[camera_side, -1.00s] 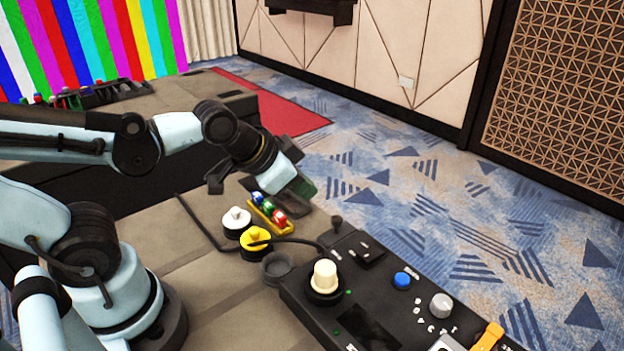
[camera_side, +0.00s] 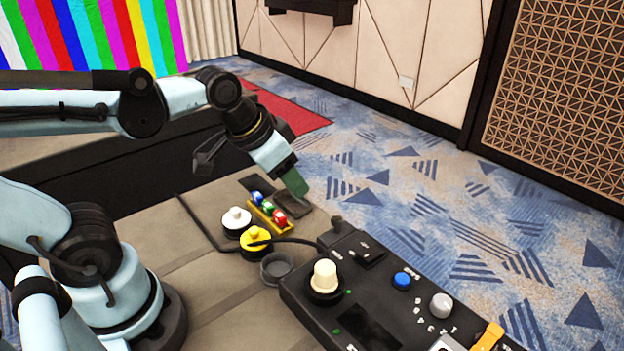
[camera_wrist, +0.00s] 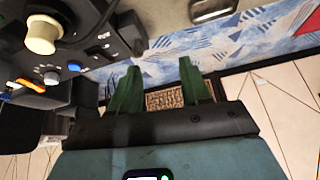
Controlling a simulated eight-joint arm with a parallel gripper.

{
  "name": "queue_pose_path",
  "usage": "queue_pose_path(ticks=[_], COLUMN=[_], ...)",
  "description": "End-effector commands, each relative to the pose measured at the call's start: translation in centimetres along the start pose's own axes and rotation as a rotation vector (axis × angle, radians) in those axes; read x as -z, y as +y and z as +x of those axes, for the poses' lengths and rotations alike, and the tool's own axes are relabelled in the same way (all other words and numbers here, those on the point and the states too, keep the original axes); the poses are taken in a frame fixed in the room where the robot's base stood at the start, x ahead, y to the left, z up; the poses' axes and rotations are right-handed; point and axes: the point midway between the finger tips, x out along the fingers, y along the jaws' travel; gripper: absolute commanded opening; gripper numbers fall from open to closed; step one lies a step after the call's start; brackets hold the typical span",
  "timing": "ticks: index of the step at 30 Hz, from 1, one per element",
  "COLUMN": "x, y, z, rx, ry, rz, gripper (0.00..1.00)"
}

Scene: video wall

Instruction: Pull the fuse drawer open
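The black control panel (camera_side: 400,315) stands at the lower right in the side view; it also shows at upper left in the wrist view (camera_wrist: 75,22). I cannot single out a fuse drawer on it. A yellow rack (camera_side: 285,228) holds blue, green and red fuse-like pieces, left of and behind the panel. My gripper (camera_side: 296,184) is in the air above the table's far edge, behind the rack. In the wrist view, its two green fingers (camera_wrist: 158,66) are apart with nothing between them.
A white round knob (camera_side: 237,220), a yellow round piece (camera_side: 256,241) and a dark cup (camera_side: 277,267) stand near the rack. A cream knob (camera_side: 325,275), blue button (camera_side: 402,280), grey knob (camera_side: 441,304) and orange handle (camera_side: 487,338) rise from the panel. A black cable crosses the table.

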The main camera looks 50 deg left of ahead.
Motion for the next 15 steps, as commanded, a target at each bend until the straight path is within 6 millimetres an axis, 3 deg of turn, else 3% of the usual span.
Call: queue_pose_path(ticks=[6,15], x=[3.9,7.6], y=[1.3,3.2], z=[-0.5,0.3], rx=[-0.062,-0.176], ry=[-0.189,-0.408], rz=[0.247,0.545], gripper=[0.48,0.48])
